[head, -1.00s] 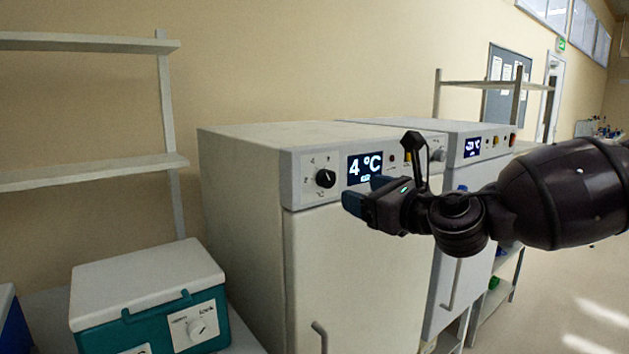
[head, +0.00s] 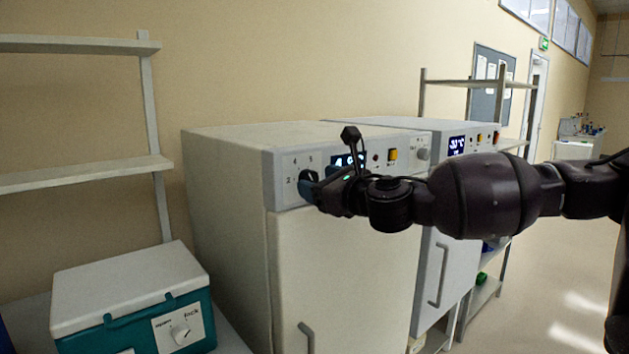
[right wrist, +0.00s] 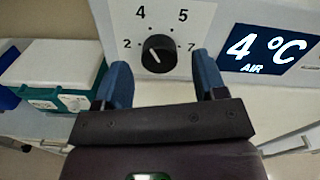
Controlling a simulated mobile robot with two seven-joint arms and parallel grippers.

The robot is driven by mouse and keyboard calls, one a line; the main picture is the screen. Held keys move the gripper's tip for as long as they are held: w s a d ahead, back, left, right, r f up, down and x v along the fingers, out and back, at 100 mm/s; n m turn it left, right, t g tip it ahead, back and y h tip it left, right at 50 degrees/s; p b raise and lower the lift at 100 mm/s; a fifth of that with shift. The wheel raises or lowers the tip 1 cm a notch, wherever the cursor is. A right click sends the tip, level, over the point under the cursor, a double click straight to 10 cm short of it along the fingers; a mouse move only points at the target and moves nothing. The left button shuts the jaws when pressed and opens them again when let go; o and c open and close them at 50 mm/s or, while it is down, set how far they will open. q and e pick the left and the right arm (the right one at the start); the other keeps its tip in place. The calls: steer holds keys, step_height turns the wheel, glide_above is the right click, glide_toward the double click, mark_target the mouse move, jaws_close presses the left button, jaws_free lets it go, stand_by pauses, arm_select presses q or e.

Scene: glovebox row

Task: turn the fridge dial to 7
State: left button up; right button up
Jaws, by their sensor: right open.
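The fridge (head: 335,260) is a white cabinet with a control panel along its top front edge. Its black round dial (right wrist: 159,54) shows in the right wrist view, with the marks 2, 4, 5 and 7 around it. I cannot tell for sure which mark its small white pointer faces. The display (right wrist: 265,52) right of it reads 4 °C AIR. My right gripper (head: 312,187) is open at the dial and partly hides it in the head view. In the right wrist view its blue fingers (right wrist: 162,78) stand apart either side of the dial, without visible contact. My left gripper is not in view.
A second white cabinet (head: 452,205) with its own display stands to the right. A teal cool box (head: 130,300) with a pale lid and its own knob sits at lower left. Shelves (head: 80,172) stand on the left wall. The floor at right is clear.

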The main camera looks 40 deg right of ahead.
steer(key=shift+w, duration=0.95)
steer(key=shift+a, duration=0.1)
steer(key=shift+c, duration=0.3)
steer(key=c, duration=0.9)
